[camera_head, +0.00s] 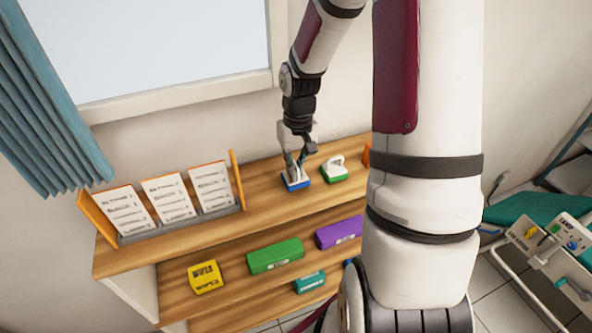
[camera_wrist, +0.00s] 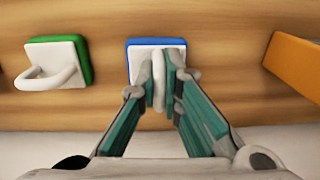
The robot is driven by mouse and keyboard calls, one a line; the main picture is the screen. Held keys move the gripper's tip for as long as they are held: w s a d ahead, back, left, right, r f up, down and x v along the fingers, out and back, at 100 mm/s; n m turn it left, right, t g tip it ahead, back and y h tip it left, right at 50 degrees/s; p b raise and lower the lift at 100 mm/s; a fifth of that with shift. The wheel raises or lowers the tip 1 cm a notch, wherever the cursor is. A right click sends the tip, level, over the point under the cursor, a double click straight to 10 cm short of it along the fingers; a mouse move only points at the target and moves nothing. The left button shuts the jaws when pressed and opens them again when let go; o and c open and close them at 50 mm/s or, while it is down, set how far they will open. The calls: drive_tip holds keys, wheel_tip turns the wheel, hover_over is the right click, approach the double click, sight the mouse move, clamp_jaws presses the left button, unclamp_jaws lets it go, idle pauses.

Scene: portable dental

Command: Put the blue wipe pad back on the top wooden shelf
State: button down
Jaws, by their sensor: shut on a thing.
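The blue wipe pad (camera_head: 296,184) is at the top wooden shelf (camera_head: 268,200), a white block with a blue base and a white loop handle. It also shows in the wrist view (camera_wrist: 142,46). My gripper (camera_head: 292,164) is above it, pointing down. In the wrist view my gripper (camera_wrist: 161,82) has its fingers closed on both sides of the handle. The pad looks level and lies against or just over the shelf; I cannot tell if it touches.
A green wipe pad (camera_head: 334,169) stands to the right on the shelf. A card rack (camera_head: 180,227) fills the left end. Yellow (camera_head: 204,277), green (camera_head: 275,256) and purple (camera_head: 340,232) boxes sit on the shelf below. Bare wood lies in front of the pads.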

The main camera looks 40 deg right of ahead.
drive_tip(key=shift+f, duration=0.45)
drive_tip(key=shift+f, duration=0.15)
drive_tip(key=c, duration=1.8)
unclamp_jaws()
drive_tip(key=shift+o, duration=0.2)
wheel_tip(320, 180, up, 12)
drive_tip(key=s+a+r+n+t, duration=0.3)
drive_tip(key=s+a+r+t, duration=0.2)
drive_tip(key=s+a+r, duration=0.9)
drive_tip(key=shift+s+a+r, duration=0.15)
drive_tip(key=shift+s+a, duration=0.7)
drive_tip(key=shift+a, duration=0.15)
